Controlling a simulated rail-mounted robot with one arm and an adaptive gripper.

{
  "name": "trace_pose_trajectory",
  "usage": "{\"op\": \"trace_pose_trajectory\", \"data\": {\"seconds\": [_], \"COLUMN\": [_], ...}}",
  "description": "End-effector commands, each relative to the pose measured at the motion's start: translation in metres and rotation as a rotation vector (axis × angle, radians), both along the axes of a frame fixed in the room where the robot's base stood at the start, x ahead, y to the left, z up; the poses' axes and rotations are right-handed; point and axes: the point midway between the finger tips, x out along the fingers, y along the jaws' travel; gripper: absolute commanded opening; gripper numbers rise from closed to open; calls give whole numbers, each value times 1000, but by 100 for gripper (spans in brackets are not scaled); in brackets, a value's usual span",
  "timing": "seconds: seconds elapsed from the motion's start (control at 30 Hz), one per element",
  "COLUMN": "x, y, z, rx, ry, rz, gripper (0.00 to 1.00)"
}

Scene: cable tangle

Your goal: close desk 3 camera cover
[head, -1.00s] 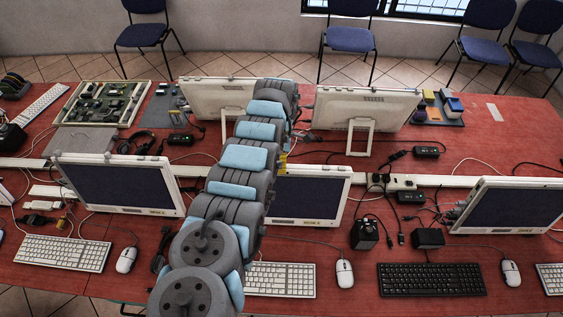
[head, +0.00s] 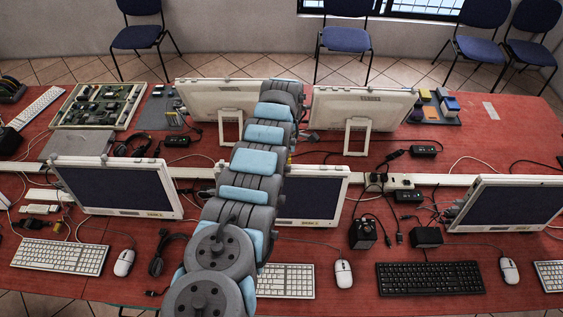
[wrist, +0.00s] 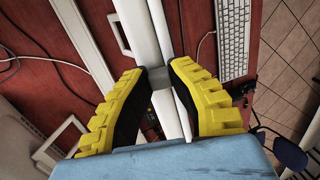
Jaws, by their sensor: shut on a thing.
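My gripper (wrist: 160,76) has two yellow-ribbed fingers, on either side of the top edge of a white monitor (wrist: 143,22) in the wrist view. The fingertips are closed on a small grey piece on that edge, which looks like the camera cover (wrist: 158,77). Its exact position is partly hidden by the fingers. I cannot read any desk number.
Another front monitor (head: 118,187) stands to the left and one (head: 508,205) to the right. Two rear monitors face away. A white keyboard (wrist: 233,40) lies beside the held monitor in the wrist view. Loose cables (head: 385,215) and black adapters (head: 426,237) lie on the red table.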

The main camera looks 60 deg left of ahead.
Motion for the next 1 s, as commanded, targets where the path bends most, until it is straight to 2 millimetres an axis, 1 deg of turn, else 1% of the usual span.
{"op": "trace_pose_trajectory", "data": {"seconds": [0.1,0.37,0.4,0.5,0.83,0.93,1.0], "x": [3,4,4,4,3,4,5], "y": [-3,-4,-4,-4,-2,0,1], "z": [-1,-1,-1,-1,1,7,15], "rx": [-2,-3,-3,-3,-1,1,0], "ry": [1,0,0,0,0,-1,0], "rz": [-2,-3,-4,-4,-2,-2,-1], "gripper": [0,0,23,50,50,50,50]}}
